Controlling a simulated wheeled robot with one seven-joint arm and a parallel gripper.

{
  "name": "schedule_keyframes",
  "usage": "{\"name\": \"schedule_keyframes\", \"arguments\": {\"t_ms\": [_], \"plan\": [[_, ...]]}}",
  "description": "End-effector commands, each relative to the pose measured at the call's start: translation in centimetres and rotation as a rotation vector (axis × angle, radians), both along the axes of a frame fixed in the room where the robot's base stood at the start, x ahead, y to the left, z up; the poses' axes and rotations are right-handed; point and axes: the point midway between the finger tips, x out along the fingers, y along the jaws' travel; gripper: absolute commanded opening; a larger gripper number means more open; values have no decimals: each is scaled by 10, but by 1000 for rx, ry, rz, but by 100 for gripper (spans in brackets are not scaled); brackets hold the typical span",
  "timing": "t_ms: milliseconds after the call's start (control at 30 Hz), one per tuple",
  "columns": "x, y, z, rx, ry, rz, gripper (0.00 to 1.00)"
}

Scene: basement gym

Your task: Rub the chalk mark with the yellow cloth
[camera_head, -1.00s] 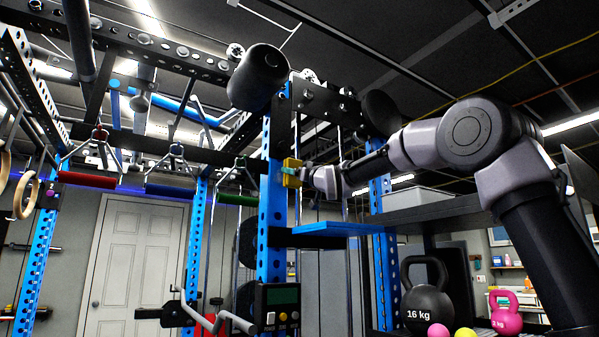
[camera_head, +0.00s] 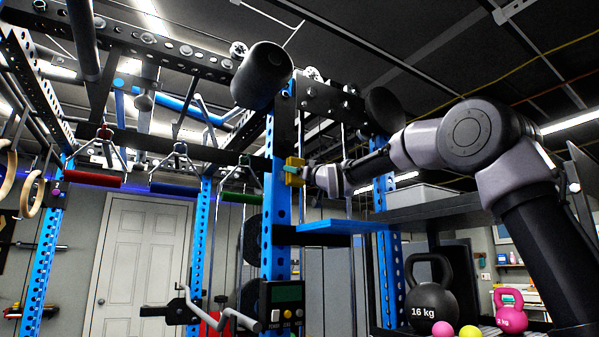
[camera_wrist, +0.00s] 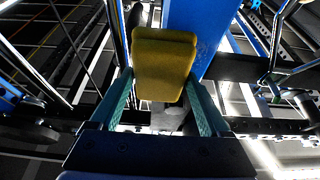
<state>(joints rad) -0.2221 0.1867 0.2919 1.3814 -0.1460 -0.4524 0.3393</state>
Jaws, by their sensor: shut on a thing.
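The yellow cloth (camera_head: 292,179), a thick folded-looking pad, is between the fingers of my gripper (camera_head: 301,171), beside the blue upright (camera_head: 270,233) of the rack. In the wrist view my gripper's green-lined fingers (camera_wrist: 160,98) are shut on the cloth (camera_wrist: 163,65), which sticks out past the tips. The blue upright (camera_wrist: 198,35) is right behind and to the right of the cloth there. Whether the cloth touches it I cannot tell. Faint pale specks on the upright, right of the cloth, may be the chalk mark; I cannot tell for sure. The cloth hides part of the face.
A blue-edged shelf (camera_head: 335,227) lies just below my gripper. Coloured handles (camera_head: 180,190) hang to the left, and a black roller (camera_head: 262,76) is above. A black kettlebell (camera_head: 433,300) and a pink one (camera_head: 509,312) stand at lower right.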

Motion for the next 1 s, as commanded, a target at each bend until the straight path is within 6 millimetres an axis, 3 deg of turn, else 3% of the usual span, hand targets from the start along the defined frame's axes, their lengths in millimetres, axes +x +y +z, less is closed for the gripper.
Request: {"name": "schedule_keyframes", "arguments": {"t_ms": [600, 1000], "plan": [[10, 7, 0, 0, 1, 0, 36], [-7, 29, 1, 0, -1, 3, 36]]}}
